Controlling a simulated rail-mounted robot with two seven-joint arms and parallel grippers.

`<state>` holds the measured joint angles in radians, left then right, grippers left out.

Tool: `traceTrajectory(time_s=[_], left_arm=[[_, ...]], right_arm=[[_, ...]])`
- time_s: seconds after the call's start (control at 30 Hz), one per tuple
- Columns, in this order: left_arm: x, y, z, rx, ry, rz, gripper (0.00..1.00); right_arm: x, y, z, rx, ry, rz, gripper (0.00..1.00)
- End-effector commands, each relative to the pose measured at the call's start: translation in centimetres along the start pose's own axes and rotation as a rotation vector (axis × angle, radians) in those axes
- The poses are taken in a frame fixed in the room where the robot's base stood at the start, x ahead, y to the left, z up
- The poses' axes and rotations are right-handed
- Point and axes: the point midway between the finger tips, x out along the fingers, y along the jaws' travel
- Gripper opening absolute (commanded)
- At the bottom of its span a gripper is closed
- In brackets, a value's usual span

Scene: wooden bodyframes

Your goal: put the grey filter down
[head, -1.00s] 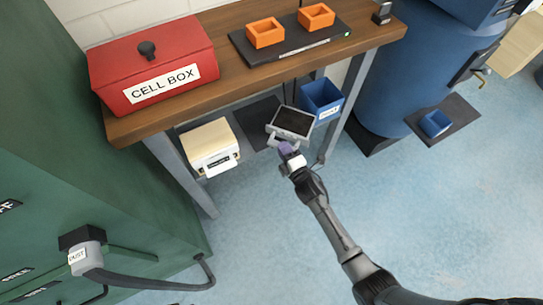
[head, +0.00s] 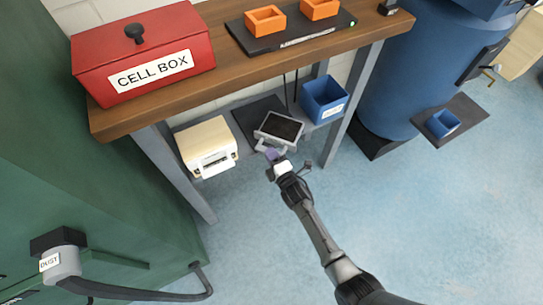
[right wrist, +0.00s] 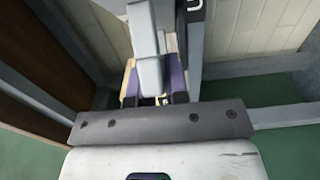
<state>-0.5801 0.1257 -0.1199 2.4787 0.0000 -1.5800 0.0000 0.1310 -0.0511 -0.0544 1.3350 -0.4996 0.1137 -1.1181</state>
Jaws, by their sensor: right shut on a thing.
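The grey filter (head: 265,133), a light grey frame around a dark panel, is at the lower shelf below the bench, partly over a dark mat (head: 246,119). I cannot tell whether it touches the mat. My right gripper (head: 274,154), with purple at its fingers, is shut on the filter's near edge. In the right wrist view a grey piece (right wrist: 150,75), seemingly the filter's grip, lies between the purple fingers; most of the filter is hidden there. My left gripper is not in view.
A cream machine (head: 207,145) is left of the mat, a blue bin (head: 324,100) right of it. Bench legs (head: 172,168) and the bench top (head: 225,76) bound the shelf. The red cell box (head: 143,50) sits on top. The floor in front is clear.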

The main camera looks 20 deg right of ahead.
Motion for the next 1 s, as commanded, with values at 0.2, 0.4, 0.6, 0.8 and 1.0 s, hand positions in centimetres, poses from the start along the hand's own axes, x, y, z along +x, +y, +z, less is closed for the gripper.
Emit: traceTrajectory(time_s=[0.2, 0.4, 0.6, 0.8, 1.0], left_arm=[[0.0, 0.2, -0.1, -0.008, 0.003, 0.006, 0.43], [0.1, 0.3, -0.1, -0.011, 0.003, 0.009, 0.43], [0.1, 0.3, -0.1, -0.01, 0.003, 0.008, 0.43], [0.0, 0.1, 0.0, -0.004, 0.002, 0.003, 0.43], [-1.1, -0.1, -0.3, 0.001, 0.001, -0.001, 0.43]], right_arm=[[0.0, 0.0, 0.0, -0.001, 0.0, 0.002, 0.0], [0.0, -0.2, 0.0, 0.0, 0.0, 0.0, 0.25], [0.0, -0.2, 0.0, 0.0, 0.0, 0.0, 0.4], [0.0, -0.1, 0.0, 0.0, 0.0, 0.0, 0.4], [-1.5, 0.3, 0.0, 0.001, -0.001, -0.003, 0.4]])
